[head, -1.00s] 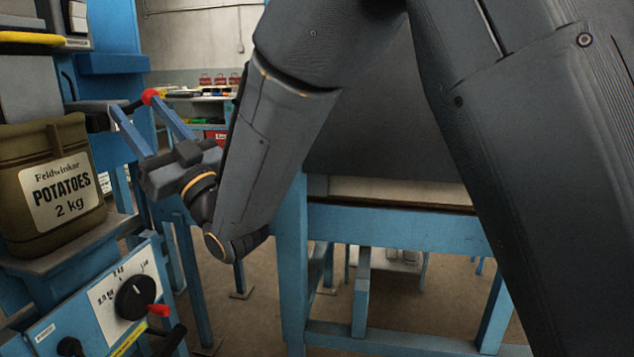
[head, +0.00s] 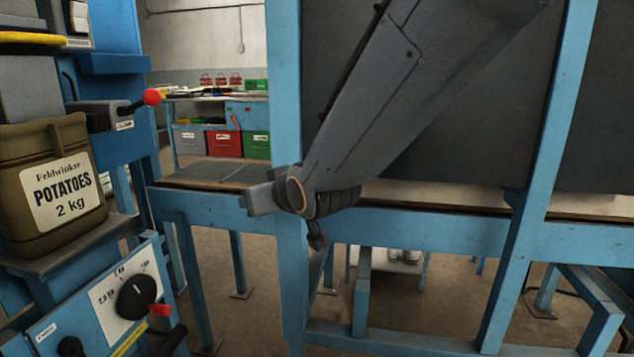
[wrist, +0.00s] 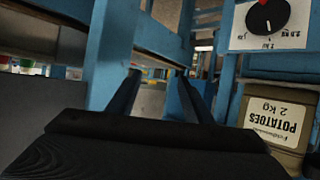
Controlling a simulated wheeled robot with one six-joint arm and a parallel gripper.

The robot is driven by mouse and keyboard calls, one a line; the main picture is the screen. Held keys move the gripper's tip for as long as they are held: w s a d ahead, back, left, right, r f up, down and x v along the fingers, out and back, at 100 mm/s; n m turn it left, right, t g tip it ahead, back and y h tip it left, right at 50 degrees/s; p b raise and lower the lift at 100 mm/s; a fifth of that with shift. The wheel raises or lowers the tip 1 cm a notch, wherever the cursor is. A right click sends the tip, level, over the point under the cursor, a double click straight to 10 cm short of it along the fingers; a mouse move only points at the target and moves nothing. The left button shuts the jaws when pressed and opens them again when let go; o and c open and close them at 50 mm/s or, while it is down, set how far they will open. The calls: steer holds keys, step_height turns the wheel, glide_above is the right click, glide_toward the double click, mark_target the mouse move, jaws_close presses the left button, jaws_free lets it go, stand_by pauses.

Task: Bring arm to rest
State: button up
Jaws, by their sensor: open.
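My gripper (head: 258,199) is in the middle of the head view, at the end of my folded arm, in front of the blue bench frame. Its fingers are hard to make out there. In the wrist view my gripper (wrist: 158,76) shows two dark blue fingers set apart with nothing between them. The olive sack (head: 45,185) labelled "Potatoes 2 kg" stands upright on a grey ledge at the left, well apart from my gripper. The sack (wrist: 275,118) also shows upside down at the right of the wrist view.
A blue machine with a black dial (head: 137,297) and a red-knobbed lever (head: 151,97) stands at the left. A blue bench frame (head: 420,232) with dark panels spans the middle and right. Behind are red (head: 222,143) and green bins. Floor shows below the bench.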

steer(key=s+d+f+m+g+h, duration=0.1)
steer(key=s+d+f+g+h, duration=0.2)
steer(key=s+d, duration=0.35)
steer(key=s+d+f+m+g+h, duration=0.1)
steer(key=s+d+f+g+h, duration=0.15)
steer(key=s+d+f, duration=0.4)
steer(key=s+d+f+m+g, duration=0.15)
steer(key=s+d+g, duration=0.55)
steer(key=s, duration=0.7)
steer(key=d+r+m+t+h+p, duration=0.1)
steer(key=d+r+m+p, duration=0.2)
steer(key=d+r+p, duration=0.7)
steer(key=p, duration=0.8)
steer(key=shift+d+r+p, duration=0.25)
steer(key=shift+d+p, duration=0.05)
steer(key=shift+p, duration=0.05)
